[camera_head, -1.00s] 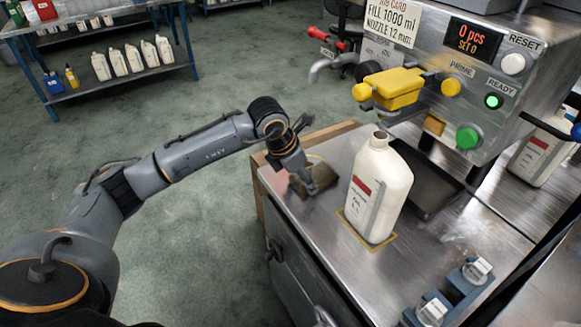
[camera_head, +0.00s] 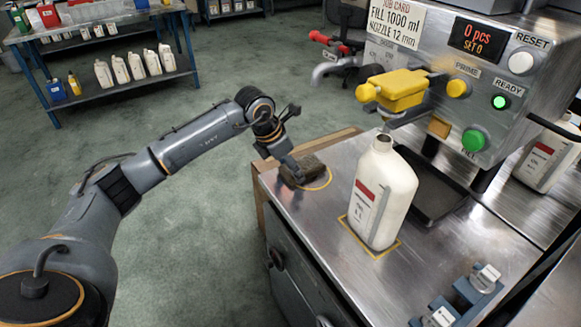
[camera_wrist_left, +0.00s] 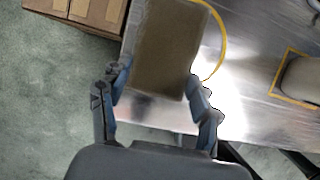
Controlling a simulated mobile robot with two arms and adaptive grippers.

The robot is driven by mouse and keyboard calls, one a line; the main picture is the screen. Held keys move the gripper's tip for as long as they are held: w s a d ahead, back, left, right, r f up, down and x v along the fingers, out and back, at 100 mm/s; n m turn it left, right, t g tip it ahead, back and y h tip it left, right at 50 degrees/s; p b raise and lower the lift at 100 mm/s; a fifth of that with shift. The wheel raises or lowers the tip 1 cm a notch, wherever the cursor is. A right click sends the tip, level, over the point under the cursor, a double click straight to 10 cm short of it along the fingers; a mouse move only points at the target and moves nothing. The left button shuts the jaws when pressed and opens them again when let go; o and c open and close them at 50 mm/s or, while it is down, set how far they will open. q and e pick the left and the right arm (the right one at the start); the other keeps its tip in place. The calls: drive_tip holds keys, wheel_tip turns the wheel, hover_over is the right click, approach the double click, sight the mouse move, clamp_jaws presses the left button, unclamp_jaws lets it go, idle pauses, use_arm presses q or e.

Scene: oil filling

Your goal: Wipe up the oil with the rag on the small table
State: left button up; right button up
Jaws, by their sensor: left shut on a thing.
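The rag (camera_head: 308,169) is a dark brown block-like pad. It lies at the far left corner of the steel table (camera_head: 330,235), partly inside a yellow-orange ring mark. My left gripper (camera_head: 288,165) is shut on the rag. In the left wrist view the rag (camera_wrist_left: 170,48) shows between the two fingers of my left gripper (camera_wrist_left: 158,78), with the ring line curving past its right side. I cannot make out oil on the tabletop; bright glare covers the steel beside the rag. My right gripper is not in view.
A white bottle (camera_head: 383,195) stands in a yellow square right of the rag. Behind it is the filling machine (camera_head: 520,85) with a yellow nozzle block (camera_head: 395,90). A cardboard box (camera_head: 335,137) sits behind the table corner. Blue clamps (camera_head: 470,290) are at the front right.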

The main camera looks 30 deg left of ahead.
use_arm(q)
drive_tip(key=shift+s+d, duration=0.6)
drive_tip(key=shift+d, duration=0.35)
drive_tip(key=shift+s+a+r+p, duration=0.15)
drive_tip(key=shift+s+r+p, duration=0.05)
drive_tip(key=shift+r+p, duration=0.1)
drive_tip(key=s+r, duration=0.1)
drive_tip(key=s+a+r+p, duration=0.1)
drive_tip(key=s+r+p, duration=0.1)
drive_tip(key=shift+a+r, duration=0.35)
drive_tip(key=shift+a, duration=0.05)
drive_tip(key=shift+s+a+r, duration=0.2)
drive_tip(key=shift+s+r, duration=0.15)
drive_tip(key=shift+s, duration=0.15)
